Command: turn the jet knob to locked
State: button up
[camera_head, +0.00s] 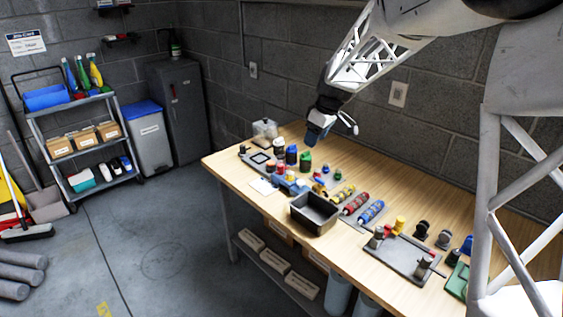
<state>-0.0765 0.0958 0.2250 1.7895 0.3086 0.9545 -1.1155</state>
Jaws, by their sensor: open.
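My gripper (321,131) hangs in the air above the back of the wooden table, near the wall. It is open, with nothing seen between its fingers. A grey board (405,262) lies at the right part of the table, with small upright pieces on and around it. Dark pieces that may be knobs stand behind it, one black (422,230) and another black (444,239). A darker piece (423,267) stands on the board's right side. I cannot tell which of these is the jet knob, nor its setting. My gripper is well apart from all of them.
A black open bin (314,213) stands at the table's front edge. Coloured bottles (291,154) and several red, blue and yellow cylinders (355,203) lie between. A green tray (457,281) is at the right, close to my arm's frame. Bare wood shows at the back.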

jog(key=w+a+f+n+y, duration=0.1)
jog(key=w+a+f+n, duration=0.25)
jog(key=w+f, duration=0.65)
jog(key=n, duration=0.3)
send_near(281, 165)
notch_tip(281, 165, down, 3)
jog(key=shift+w+a+r+g+y, duration=0.15)
jog(key=shift+w+a+g+y, duration=0.1)
jog(key=shift+w+g+y, duration=0.2)
jog(key=shift+x, duration=3.9)
jog(key=shift+d, duration=0.1)
jog(key=shift+c, duration=0.3)
jog(key=c, duration=0.9)
